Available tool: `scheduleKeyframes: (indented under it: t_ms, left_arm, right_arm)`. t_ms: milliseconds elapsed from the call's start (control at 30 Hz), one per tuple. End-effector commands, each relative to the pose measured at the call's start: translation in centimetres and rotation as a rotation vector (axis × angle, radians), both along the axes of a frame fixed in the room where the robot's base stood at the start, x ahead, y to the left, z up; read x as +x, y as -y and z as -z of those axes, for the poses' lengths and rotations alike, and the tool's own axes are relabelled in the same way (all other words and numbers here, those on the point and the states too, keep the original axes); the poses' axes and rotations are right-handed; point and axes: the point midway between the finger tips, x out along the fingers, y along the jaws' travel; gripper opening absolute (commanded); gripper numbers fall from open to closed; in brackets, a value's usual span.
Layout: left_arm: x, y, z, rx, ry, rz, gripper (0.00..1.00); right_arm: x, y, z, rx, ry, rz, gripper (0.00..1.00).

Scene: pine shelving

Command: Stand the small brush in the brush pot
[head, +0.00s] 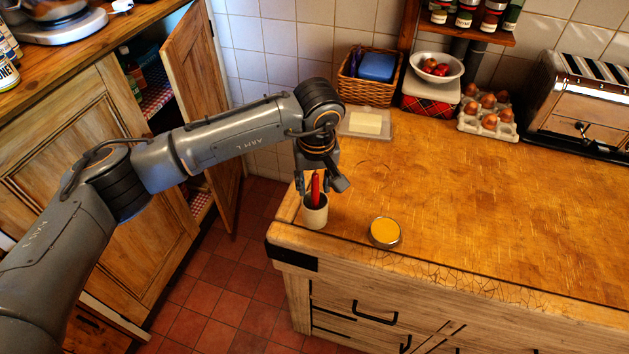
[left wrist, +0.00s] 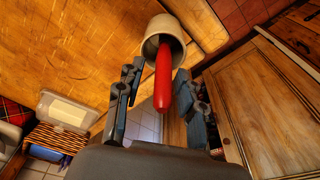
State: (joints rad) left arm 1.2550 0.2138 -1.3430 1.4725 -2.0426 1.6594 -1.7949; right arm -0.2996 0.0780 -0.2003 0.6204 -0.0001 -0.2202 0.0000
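The small brush (head: 316,188) shows as a red handle standing up out of the pale brush pot (head: 315,216), near the counter's left front corner. Its lower end is hidden inside the pot. The left wrist view shows the red handle (left wrist: 163,85) coming out of the pot's mouth (left wrist: 160,27), leaning against or close to the rim. My left gripper (head: 320,182) is just above the pot, with its fingers on either side of the handle. In the left wrist view the fingers (left wrist: 160,72) are spread, with gaps beside the handle. My right gripper is not in view.
A round tin with a yellow top (head: 385,231) stands right of the pot. A butter dish (head: 365,123), wicker basket (head: 369,86), egg tray (head: 486,122) and toaster (head: 580,105) line the back. The counter's middle is clear. A cupboard door (head: 203,100) hangs open at left.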

Motion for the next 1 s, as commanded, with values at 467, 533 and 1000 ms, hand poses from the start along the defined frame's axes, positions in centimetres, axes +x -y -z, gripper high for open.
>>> scheduleKeyframes:
  t_ms: [467,533,1000]
  left_arm:
    - [-0.7,0.0,-2.9,-0.001,0.009,0.002,0.37]
    - [-1.3,-0.1,-4.5,-0.001,0.009,0.002,0.37]
    - [-2.6,0.1,-12.8,-0.001,0.002,-0.001,0.37]
  right_arm:
    - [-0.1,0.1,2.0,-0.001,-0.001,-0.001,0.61]
    - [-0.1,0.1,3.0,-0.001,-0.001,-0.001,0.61]
    - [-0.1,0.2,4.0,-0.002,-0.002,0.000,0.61]
